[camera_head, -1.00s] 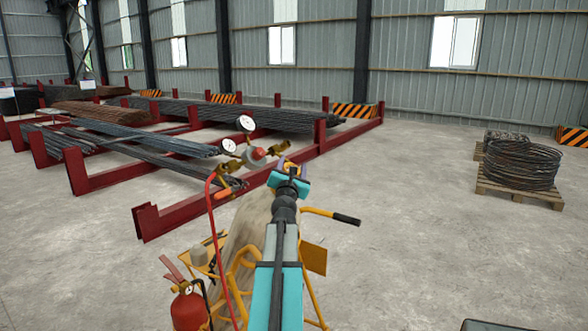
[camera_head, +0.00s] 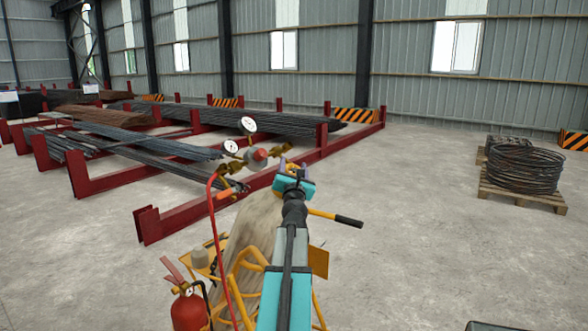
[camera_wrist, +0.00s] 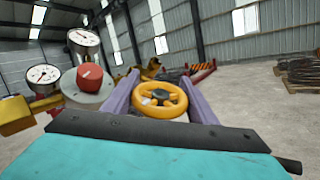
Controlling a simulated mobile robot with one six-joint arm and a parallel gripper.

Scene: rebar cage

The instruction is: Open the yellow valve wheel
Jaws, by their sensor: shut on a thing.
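The yellow valve wheel (camera_wrist: 156,111) is in the middle of the wrist view, a spoked ring with a dark hub. My gripper (camera_wrist: 160,82) has its two purple fingers on the left and right of the wheel's rim, shut on it. In the head view my gripper (camera_head: 293,172) is at the top of the cylinder cart, and the wheel is hidden behind it. A regulator with a red knob (camera_wrist: 91,76) and two white dial gauges (camera_wrist: 43,75) is just left of the wheel; the knob also shows in the head view (camera_head: 257,155).
A red hose (camera_head: 218,235) hangs down the cart's left side near a fire extinguisher (camera_head: 189,308). A cart handle (camera_head: 348,221) sticks out right. Red racks (camera_head: 165,222) with steel bars stand behind. The floor to the right is clear up to a pallet of wire coils (camera_head: 522,185).

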